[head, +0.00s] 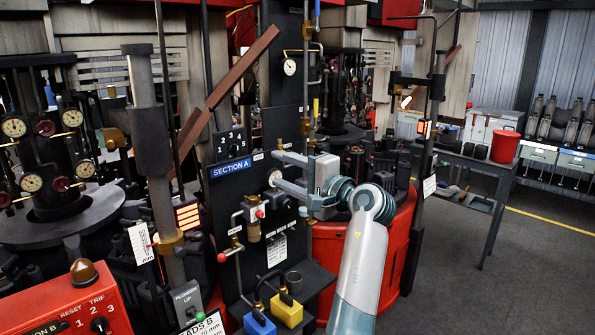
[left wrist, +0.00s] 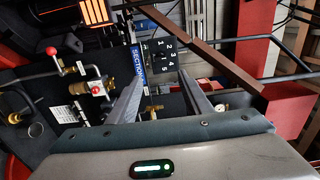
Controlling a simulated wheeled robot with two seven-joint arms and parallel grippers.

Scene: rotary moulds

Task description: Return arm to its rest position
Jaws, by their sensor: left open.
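My left gripper (head: 277,170) is in the middle of the head view, at the end of my grey and white arm (head: 362,265). Its two fingers point left toward the dark Section A panel (head: 232,208) and are spread apart with nothing between them. In the left wrist view the fingers (left wrist: 160,82) also stand apart and empty. Behind them are the rotary selector (left wrist: 167,57) and the blue Section A label (left wrist: 138,64). Whether a fingertip touches the panel I cannot tell. My right gripper is in neither view.
Gauges (head: 15,127) and a red control box (head: 75,305) are at the left. A table with a red bucket (head: 505,147) stands at the right. The grey floor (head: 500,280) at the lower right is clear.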

